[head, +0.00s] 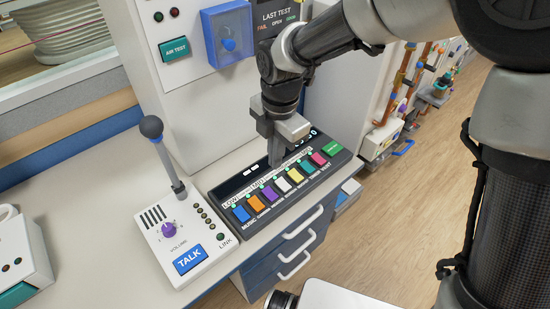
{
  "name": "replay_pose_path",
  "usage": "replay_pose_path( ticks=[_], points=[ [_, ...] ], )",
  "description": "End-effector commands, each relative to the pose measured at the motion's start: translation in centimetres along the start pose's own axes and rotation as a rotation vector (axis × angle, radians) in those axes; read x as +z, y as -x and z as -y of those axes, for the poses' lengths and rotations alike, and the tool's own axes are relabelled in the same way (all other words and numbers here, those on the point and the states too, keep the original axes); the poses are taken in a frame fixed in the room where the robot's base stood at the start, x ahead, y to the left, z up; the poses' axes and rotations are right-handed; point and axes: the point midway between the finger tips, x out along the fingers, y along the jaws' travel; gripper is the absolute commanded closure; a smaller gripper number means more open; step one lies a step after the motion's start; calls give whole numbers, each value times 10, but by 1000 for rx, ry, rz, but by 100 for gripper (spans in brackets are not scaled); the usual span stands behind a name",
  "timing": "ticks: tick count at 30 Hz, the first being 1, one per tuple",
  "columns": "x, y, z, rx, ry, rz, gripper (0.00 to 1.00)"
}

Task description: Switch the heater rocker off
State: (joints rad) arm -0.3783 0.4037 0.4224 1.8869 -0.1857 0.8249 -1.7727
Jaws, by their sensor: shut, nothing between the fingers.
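A black switch panel (222,195) lies on the counter with a row of coloured rockers: blue (241,213), orange (256,202), purple (270,193), white (283,184), yellow (295,176), teal (307,167) and magenta (318,159). Small green lights show above several of them. The labels below are mostly too small to read, so I cannot tell which rocker is the heater's. My gripper (275,163) is shut and empty, pointing down over the panel's back part, behind the purple and white rockers. It hides part of the panel's display. I cannot tell whether the fingertips touch the panel.
A white talk box (182,235) with a tall microphone stalk (168,163) stands left of the panel. A white cabinet with a blue-framed box (228,36) rises behind. Drawers with handles (302,222) lie below the counter edge.

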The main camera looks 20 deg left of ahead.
Motion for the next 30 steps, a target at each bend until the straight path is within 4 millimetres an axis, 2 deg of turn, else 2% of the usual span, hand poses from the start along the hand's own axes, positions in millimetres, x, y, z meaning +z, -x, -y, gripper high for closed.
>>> replay_pose_path(
  ticks=[8,13,22,26,30],
  points=[
    [1,7,-8,24,1,1,100],
    [3,2,-14,51,0,3,100],
    [4,-1,-14,51,0,3,100],
    [4,-14,-14,49,0,2,100],
    [3,-40,-15,47,0,1,100]
  ],
)
